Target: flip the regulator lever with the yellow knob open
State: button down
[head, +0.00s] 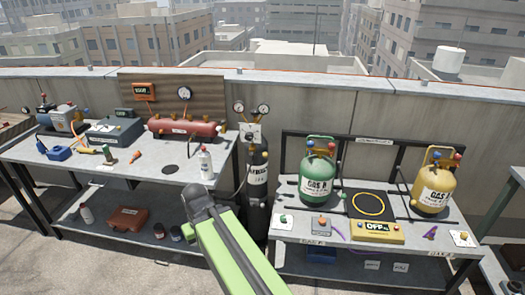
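A tall black gas cylinder (257,190) stands between the two benches. On top of it is a regulator (250,131) with two round gauges (264,110) and a pale body. Small coloured parts show at the regulator and cylinder neck, but they are too small to tell which is the lever with the yellow knob or how it is set. My green arm link rises from the bottom middle, ending in a dark joint in front of the left bench's right edge, left of the cylinder's lower part. No gripper fingers can be made out.
The left bench (75,179) carries a red tank (183,128), a grey box (114,130) and a spray can (205,164). The right bench (290,232) holds a green tank (317,160), a yellow tank (436,182) and an OFF display (377,230). A parapet wall runs behind.

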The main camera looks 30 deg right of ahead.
aim_at(265, 155)
jog(key=u, duration=0.05)
jog(key=i, duration=0.9)
jog(key=z, duration=0.05)
